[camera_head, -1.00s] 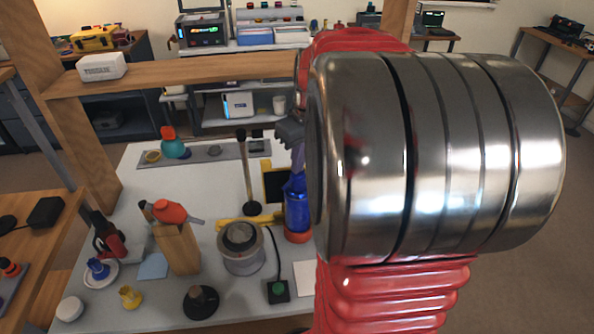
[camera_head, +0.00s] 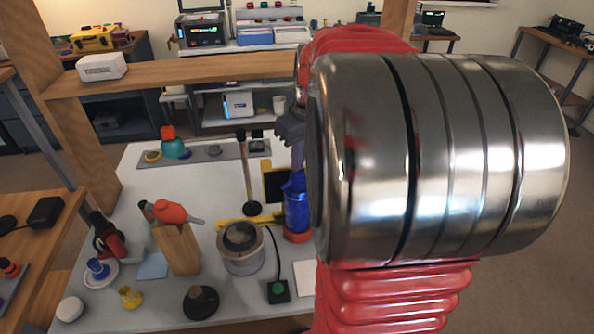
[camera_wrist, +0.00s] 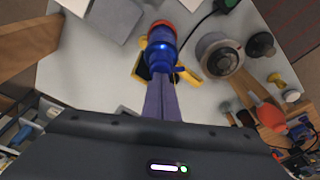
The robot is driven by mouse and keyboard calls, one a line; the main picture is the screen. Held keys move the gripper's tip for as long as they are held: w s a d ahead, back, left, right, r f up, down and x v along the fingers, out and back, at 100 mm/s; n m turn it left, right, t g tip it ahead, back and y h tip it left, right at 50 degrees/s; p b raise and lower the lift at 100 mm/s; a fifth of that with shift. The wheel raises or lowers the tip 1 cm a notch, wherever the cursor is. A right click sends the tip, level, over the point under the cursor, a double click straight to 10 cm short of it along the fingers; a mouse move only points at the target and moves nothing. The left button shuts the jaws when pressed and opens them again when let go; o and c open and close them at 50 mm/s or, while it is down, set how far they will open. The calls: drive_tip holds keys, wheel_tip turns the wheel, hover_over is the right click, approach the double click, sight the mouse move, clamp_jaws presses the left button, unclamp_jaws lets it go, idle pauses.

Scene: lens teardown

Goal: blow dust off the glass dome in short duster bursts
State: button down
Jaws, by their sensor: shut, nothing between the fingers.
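My gripper (camera_wrist: 161,82) is shut and empty. Its purple fingers point down at a blue, shiny, rounded body (camera_wrist: 161,48) on an orange-red base. The tips overlap its near end in the wrist view; I cannot tell whether they touch. In the head view, the blue body (camera_head: 297,208) stands upright at the right of the white table, below my gripper (camera_head: 298,166). I cannot tell whether it is the glass dome. An orange bulb with a grey nozzle (camera_head: 172,212), perhaps the duster, lies on a wooden block (camera_head: 178,250) at left.
A silver cylinder with a dark round top (camera_head: 243,262) stands left of the blue body. A green-button box (camera_head: 278,291), a black knobbed disc (camera_head: 200,303) and a yellow piece (camera_head: 130,298) stand in front. My arm hides the table's right side.

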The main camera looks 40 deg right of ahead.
drive_tip(key=shift+r, duration=1.15)
drive_tip(key=shift+f, duration=0.35)
idle(2.7)
drive_tip(key=shift+f, duration=0.7)
drive_tip(key=shift+f, duration=0.5)
idle(0.8)
drive_tip(key=shift+r, duration=1.55)
